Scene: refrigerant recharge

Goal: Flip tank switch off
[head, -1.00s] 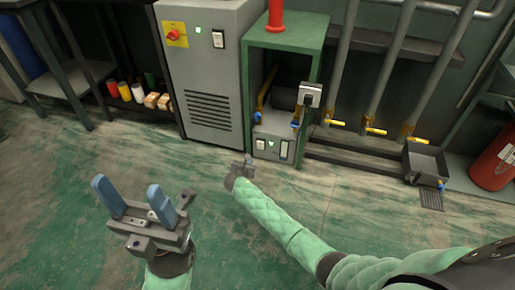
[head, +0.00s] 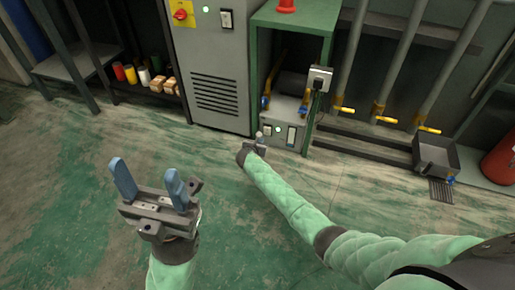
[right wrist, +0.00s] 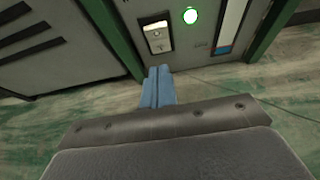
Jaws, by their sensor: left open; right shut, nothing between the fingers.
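A small rocker switch (head: 265,129) sits on the low grey unit inside the green cabinet. The right wrist view shows this switch (right wrist: 158,38) as a pale plate beside a lit green lamp (right wrist: 190,15). My right gripper (head: 260,139) is shut and empty, just in front of the unit's lower front. Its blue fingertips (right wrist: 159,72) point at the panel below the switch and appear apart from it. My left gripper (head: 148,172) is open and empty, raised over the floor at the left.
A tall grey cabinet (head: 217,70) with a red knob and another rocker switch (head: 227,19) stands left of the green cabinet (head: 297,20). The near floor is clear.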

